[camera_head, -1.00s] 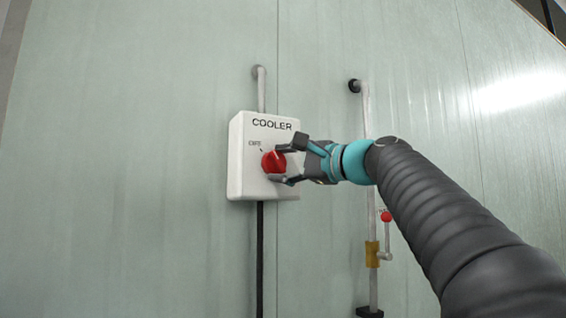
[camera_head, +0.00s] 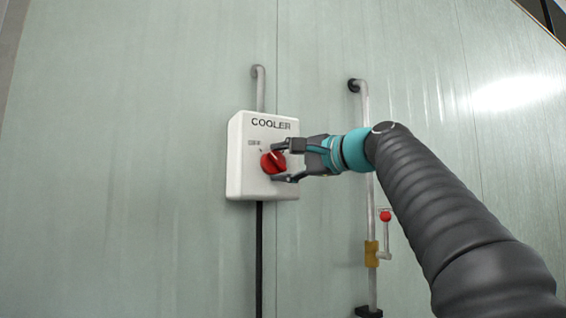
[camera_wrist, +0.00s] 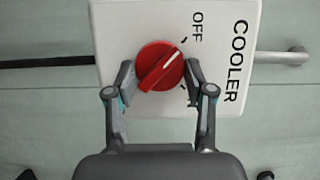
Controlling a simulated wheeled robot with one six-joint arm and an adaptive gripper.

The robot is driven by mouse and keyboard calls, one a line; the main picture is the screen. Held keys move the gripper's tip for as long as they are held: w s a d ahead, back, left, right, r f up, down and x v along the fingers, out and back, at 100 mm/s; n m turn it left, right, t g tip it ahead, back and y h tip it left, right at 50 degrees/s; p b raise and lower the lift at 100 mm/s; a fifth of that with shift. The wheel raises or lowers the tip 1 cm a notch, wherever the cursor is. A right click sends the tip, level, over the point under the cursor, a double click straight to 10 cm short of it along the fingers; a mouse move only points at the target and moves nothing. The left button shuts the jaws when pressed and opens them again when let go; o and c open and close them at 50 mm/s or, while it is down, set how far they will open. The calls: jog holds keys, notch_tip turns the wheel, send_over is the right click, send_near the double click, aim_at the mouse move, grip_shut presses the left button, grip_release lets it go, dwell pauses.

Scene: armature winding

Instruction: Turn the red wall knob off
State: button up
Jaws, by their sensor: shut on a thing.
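The red knob (camera_head: 269,162) sits on the front of a white box labelled COOLER (camera_head: 240,180) on the wall. My gripper (camera_head: 281,162) is closed around the knob, one finger above it and one below in the head view. In the wrist view the red knob (camera_wrist: 158,68) lies between the two fingertips of my gripper (camera_wrist: 159,75), which appear to touch its sides. Its white pointer line points to the upper right there, towards the tick beside the word OFF (camera_wrist: 197,27). A second tick is partly hidden by the right finger.
A pipe (camera_head: 260,90) enters the box from above and a black cable (camera_head: 259,260) leaves below. To the right, a vertical pipe (camera_head: 366,120) carries a lever with a red ball (camera_head: 385,216), close to my arm. The wall left of the box is clear.

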jog(key=o, duration=1.2)
jog(key=shift+a, duration=0.1)
jog(key=shift+c, duration=0.2)
jog(key=v, duration=1.2)
